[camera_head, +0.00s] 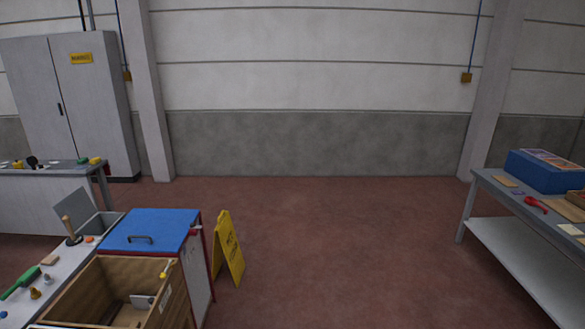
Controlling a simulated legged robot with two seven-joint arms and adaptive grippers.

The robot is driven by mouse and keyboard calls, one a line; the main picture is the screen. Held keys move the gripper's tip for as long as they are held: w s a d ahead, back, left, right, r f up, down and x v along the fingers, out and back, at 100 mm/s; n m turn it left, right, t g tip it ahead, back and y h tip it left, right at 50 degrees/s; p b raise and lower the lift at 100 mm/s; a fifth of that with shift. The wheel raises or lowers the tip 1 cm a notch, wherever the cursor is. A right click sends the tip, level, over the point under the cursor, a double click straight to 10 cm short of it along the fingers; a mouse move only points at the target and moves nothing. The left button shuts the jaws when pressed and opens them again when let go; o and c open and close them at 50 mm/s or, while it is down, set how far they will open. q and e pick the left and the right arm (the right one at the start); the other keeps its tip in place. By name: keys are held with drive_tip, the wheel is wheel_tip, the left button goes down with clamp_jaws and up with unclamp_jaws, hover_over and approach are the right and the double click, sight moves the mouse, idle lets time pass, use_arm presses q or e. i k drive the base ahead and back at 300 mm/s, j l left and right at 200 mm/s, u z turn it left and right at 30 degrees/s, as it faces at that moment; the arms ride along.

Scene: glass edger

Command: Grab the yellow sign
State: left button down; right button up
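The yellow sign (229,249) is an A-shaped folding floor sign. It stands upright on the red floor, left of the picture's middle. It is just right of a cabinet with a blue top, and its left edge is close to that cabinet's side. Dark writing shows on its face but is too small to read. Neither of my grippers is in view.
The blue-topped cabinet (150,230) and an open wooden box (95,285) stand at the lower left. A workbench (490,185) with a blue box (545,172) stands at the right. A grey locker (75,105) is at the back left. The middle floor is clear.

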sight(225, 239)
drive_tip(key=i+u, duration=0.1)
drive_tip(key=i, duration=1)
drive_tip(key=i+l+u, duration=0.1)
drive_tip(key=i, duration=1)
